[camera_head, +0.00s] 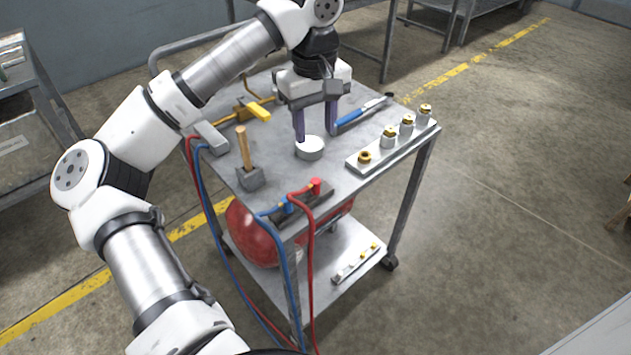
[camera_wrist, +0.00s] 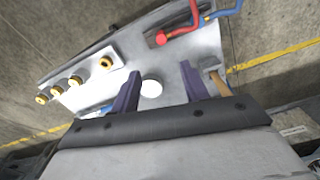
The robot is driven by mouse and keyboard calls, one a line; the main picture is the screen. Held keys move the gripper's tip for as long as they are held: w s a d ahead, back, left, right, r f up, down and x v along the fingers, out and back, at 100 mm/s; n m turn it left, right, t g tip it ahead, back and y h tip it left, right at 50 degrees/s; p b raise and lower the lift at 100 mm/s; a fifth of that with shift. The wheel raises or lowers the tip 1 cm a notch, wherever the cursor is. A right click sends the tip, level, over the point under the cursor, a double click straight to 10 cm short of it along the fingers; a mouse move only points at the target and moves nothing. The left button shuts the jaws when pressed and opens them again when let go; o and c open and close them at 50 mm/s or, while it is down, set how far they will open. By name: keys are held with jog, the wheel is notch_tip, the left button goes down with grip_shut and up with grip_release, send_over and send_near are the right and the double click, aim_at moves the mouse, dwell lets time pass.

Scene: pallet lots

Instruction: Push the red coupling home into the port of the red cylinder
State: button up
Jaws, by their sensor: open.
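The red coupling (camera_head: 316,184) sits at the end of a red hose in a dark rack (camera_head: 300,208) at the cart's front edge. The red coupling also shows at the top of the wrist view (camera_wrist: 160,39). The red cylinder (camera_head: 258,240) is a large tank on the cart's lower shelf, partly hidden by the top and hoses. I cannot make out its port. My gripper (camera_head: 316,134) is open, pointing down over the tabletop behind the coupling, apart from it. Its purple fingers (camera_wrist: 160,72) have nothing held between them.
A short white cylinder (camera_head: 310,149) stands just under my fingers. A blue coupling (camera_head: 288,204) is beside the red one. A mallet (camera_head: 249,172), a yellow-handled tool (camera_head: 256,110), a blue-handled tool (camera_head: 350,117) and a plate of brass fittings (camera_head: 378,155) crowd the top.

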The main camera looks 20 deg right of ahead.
jog(key=shift+f, duration=0.1)
jog(key=p, duration=0.1)
send_over(316, 180)
jog(key=f, duration=0.8)
jog(key=shift+w+f, duration=0.25)
jog(key=shift+w, duration=0.15)
jog(key=f+p, duration=0.1)
jog(key=f, duration=0.1)
jog(key=s+f, duration=0.1)
jog(key=f, duration=0.1)
jog(key=shift+f+p, duration=0.15)
jog(key=shift+p, duration=0.25)
jog(key=shift+f, duration=0.45)
grip_shut()
jog(key=shift+r, duration=0.1)
